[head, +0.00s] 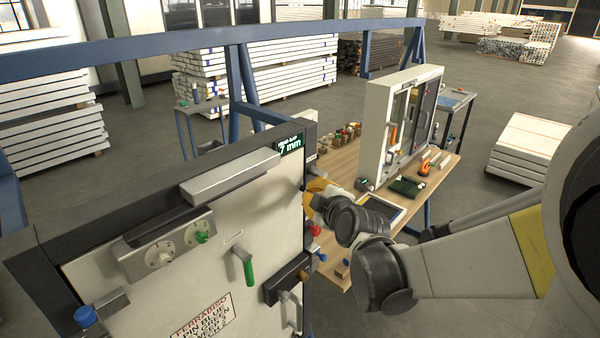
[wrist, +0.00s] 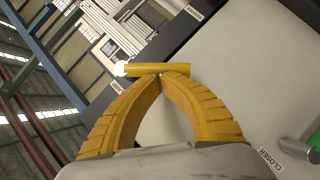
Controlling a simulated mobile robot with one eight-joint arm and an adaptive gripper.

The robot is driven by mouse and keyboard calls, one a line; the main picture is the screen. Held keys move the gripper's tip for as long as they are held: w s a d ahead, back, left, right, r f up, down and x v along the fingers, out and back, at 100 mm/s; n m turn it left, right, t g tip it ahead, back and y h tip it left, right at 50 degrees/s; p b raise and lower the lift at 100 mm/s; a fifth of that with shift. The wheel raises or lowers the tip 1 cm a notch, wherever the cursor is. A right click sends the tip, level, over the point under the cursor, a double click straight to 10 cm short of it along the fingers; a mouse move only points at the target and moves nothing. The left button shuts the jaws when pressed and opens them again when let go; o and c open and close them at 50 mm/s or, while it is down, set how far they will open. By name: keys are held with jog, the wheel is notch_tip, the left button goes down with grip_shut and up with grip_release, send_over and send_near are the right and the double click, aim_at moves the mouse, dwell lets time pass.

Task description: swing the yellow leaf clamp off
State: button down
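The yellow leaf clamp (wrist: 140,68) shows in the wrist view as a short yellow bar with a pale round end at its left. It lies across the edge of the door leaf. My gripper (wrist: 160,77) has two arched yellow ribbed fingers whose tips meet right at the bar, with nothing visible between them. I cannot tell whether the tips touch it. In the head view my gripper (head: 314,186) is at the right edge of the white door leaf (head: 200,265); the clamp cannot be told apart from the yellow fingers there.
The leaf carries a green handle (head: 244,266), two dials and a grey closer bar (head: 230,176). A small display (head: 289,145) reads 7 mm. Behind my arm is a wooden bench (head: 345,168) with a window frame (head: 402,125) and tools. A blue beam (head: 200,42) spans above.

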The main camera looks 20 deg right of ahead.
jog(key=shift+w+d+f+n+t+h+b, duration=0.1)
jog(key=shift+d+f+n+t+h+b, duration=0.15)
jog(key=shift+f+n+t+b, duration=0.45)
jog(key=shift+w+d+f+n+t+h+b, duration=0.1)
jog(key=shift+f+n+h+b, duration=0.25)
jog(key=shift+b, duration=0.75)
jog(key=shift+w+d+f+b, duration=0.15)
jog(key=shift+d+b, duration=0.1)
jog(key=shift+b, duration=0.4)
dwell(0.6)
jog(key=s+a+r+p, duration=0.1)
jog(key=s+r, duration=0.1)
jog(key=s, duration=0.4)
jog(key=s+a+r+p, duration=0.1)
jog(key=s+a+p, duration=0.1)
jog(key=s, duration=0.4)
jog(key=shift+r, duration=0.4)
jog(key=shift+s, duration=0.1)
